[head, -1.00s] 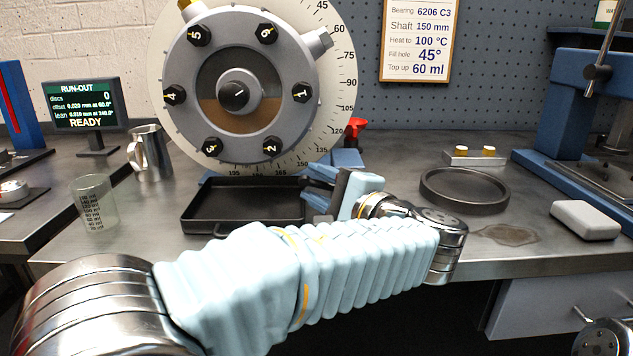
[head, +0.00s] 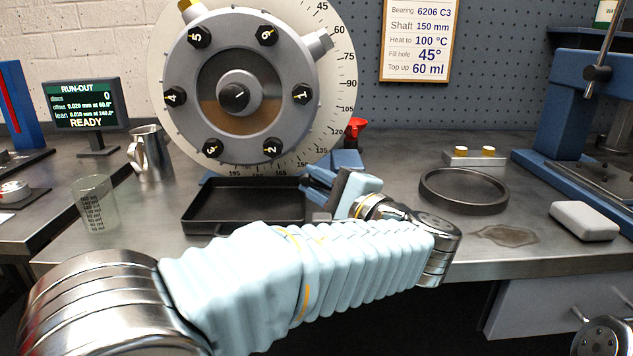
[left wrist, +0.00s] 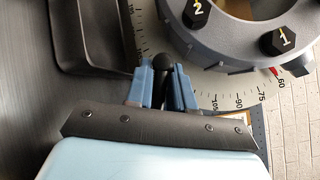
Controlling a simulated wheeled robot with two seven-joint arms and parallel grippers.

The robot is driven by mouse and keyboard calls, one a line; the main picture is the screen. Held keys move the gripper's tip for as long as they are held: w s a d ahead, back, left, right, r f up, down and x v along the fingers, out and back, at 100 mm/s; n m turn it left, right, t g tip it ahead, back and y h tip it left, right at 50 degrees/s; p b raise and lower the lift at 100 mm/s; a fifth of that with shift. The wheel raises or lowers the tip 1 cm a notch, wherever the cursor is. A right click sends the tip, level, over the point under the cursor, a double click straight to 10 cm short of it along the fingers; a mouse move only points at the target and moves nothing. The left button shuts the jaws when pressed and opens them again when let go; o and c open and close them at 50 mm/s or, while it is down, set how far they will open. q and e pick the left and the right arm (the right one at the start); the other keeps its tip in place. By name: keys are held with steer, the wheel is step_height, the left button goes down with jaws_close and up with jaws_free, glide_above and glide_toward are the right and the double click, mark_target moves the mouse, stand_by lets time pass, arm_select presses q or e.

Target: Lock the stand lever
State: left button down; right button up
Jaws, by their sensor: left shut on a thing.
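The lever's round black knob (left wrist: 162,63) shows between the blue fingers of my left gripper (left wrist: 162,80) in the left wrist view. The gripper is shut on the lever, and the fingers hide most of its shaft. In the head view my left gripper (head: 312,187) is low in front of the stand (head: 347,160), right at the black tray's right end. The knob is hidden there. The stand carries a grey rotor (head: 298,65) with numbered black bolts before a white degree dial (head: 343,75). My right gripper is not in view.
The black tray (head: 188,222) lies under the rotor. A red-topped part (head: 355,127) stands behind the gripper. A black ring (head: 465,205), grey block (head: 584,221) and blue press (head: 568,105) are at right. A metal jug (head: 152,155) and glass beaker (head: 97,205) are at left.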

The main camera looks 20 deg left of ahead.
arm_select(q)
steer(key=r+m+p, duration=0.1)
steer(key=r+m+t+y+p, duration=0.1)
steer(key=m, duration=0.1)
steer(key=shift+w+d+r+t, duration=0.1)
steer(key=shift+d+t, duration=0.2)
steer(key=shift+d, duration=0.1)
steer(key=shift+w+d+r+m+t+p, duration=0.15)
steer(key=shift+d+m+t+p, duration=0.1)
steer(key=shift+m+t+p, duration=0.45)
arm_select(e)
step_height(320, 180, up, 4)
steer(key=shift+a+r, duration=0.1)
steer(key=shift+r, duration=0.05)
arm_select(q)
steer(key=c, duration=1.1)
jaws_free()
